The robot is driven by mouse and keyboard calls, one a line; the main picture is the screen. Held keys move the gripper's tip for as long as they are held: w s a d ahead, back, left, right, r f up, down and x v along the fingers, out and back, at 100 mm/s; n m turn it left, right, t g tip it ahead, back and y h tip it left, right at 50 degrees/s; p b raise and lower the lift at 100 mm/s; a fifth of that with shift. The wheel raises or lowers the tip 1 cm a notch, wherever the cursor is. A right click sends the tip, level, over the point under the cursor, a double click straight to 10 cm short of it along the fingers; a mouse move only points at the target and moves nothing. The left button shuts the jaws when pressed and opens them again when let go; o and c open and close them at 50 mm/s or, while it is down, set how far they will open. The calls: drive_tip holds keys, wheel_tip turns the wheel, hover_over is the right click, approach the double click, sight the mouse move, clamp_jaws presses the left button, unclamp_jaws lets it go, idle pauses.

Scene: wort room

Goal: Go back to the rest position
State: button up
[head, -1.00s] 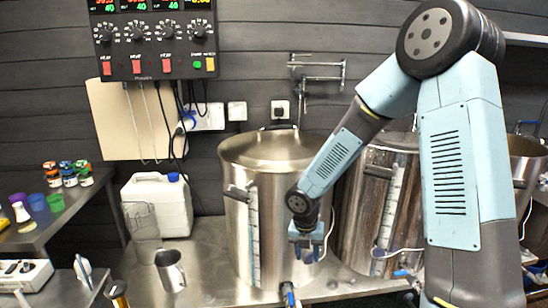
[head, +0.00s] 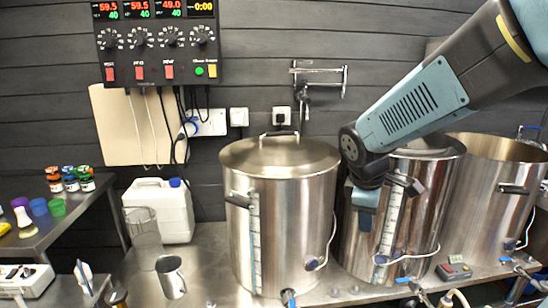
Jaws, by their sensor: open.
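My arm reaches in from the upper right of the head view. My gripper (head: 365,220) hangs from the dark wrist, in front of the middle steel kettle (head: 415,225). It points down and is seen small, with its light blue part showing. It is open, and I see nothing held in it. I cannot tell whether it touches the kettle.
A lidded steel kettle (head: 285,230) stands left of my gripper, and an open kettle (head: 500,190) stands to the right. A white canister (head: 160,210), a clear jug (head: 144,240) and a metal jug (head: 171,277) are on the left. A control box (head: 158,45) hangs above.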

drive_tip(key=s+d+r+m+t+y, duration=0.2)
drive_tip(key=s+r+m, duration=0.6)
drive_tip(key=s+m, duration=0.4)
drive_tip(key=shift+r+m+y, duration=0.15)
drive_tip(key=shift+m+y, duration=0.15)
drive_tip(key=shift+s+d, duration=0.1)
drive_tip(key=shift+s, duration=0.15)
